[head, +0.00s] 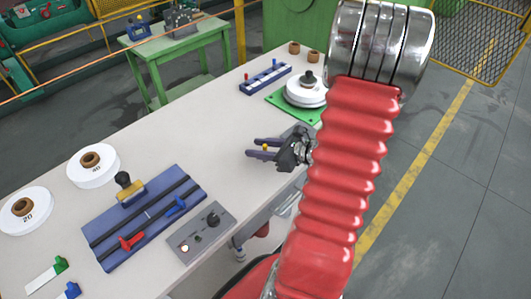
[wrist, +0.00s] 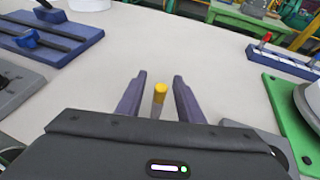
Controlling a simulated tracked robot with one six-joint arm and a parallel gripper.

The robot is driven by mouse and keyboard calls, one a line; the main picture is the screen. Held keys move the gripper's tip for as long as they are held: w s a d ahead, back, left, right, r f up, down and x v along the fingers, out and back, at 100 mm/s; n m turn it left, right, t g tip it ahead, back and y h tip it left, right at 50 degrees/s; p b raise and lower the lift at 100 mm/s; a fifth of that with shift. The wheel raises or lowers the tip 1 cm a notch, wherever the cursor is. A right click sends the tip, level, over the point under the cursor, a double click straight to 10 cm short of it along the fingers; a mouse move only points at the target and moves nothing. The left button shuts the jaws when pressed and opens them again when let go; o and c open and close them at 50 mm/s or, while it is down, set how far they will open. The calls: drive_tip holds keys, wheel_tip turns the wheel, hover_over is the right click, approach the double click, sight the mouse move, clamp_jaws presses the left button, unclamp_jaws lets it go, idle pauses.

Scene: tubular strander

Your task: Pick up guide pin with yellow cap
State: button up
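The guide pin with a yellow cap (wrist: 160,93) stands between the two fingers of my gripper (wrist: 159,76) in the wrist view. There is a visible gap on each side, so the fingers do not touch it. The pin's lower part is partly hidden behind my gripper body. My gripper is open.
A blue rack (head: 265,78) with red- and blue-capped pins and a green plate (head: 283,104) bearing a white disc (head: 306,91) stand farther back. A blue slide board (head: 145,218), grey control box (head: 201,231) and white spools (head: 94,166) are left. The bench middle is clear.

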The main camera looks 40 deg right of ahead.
drive_tip(key=shift+w+a+f, duration=0.2)
drive_tip(key=shift+w+f, duration=0.1)
drive_tip(key=shift+w, duration=0.35)
drive_tip(key=shift+c, duration=0.3)
clamp_jaws()
